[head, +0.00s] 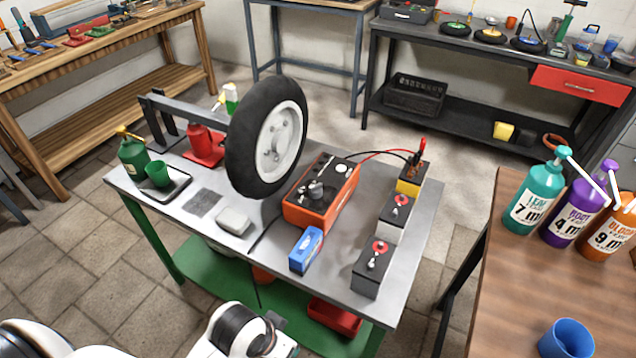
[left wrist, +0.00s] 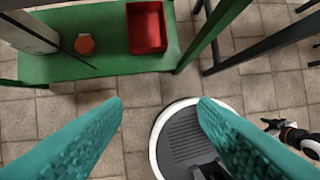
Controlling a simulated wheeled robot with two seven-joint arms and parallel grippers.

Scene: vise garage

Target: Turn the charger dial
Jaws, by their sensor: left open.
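The charger (head: 334,207) is an orange box with a black top on the metal workbench (head: 395,297). Its dial (head: 316,189) is a dark knob on the top, near the left side. Red and black cables run from the charger to a yellow-and-black battery (head: 411,180). My left gripper (left wrist: 160,105) is open and empty, its teal fingers above the floor near the bench's green lower shelf. In the head view my left arm is at the bottom, apart from the charger. At the right of the left wrist view, a small dark end seems to be my right gripper (left wrist: 272,126).
A wheel (head: 266,138) stands behind and left of the charger. A blue box (head: 306,250) sits in front of it, and grey batteries (head: 372,268) line the right side. A wooden table (head: 510,290) with pump bottles stands right. A red bin (left wrist: 146,28) rests on the lower shelf.

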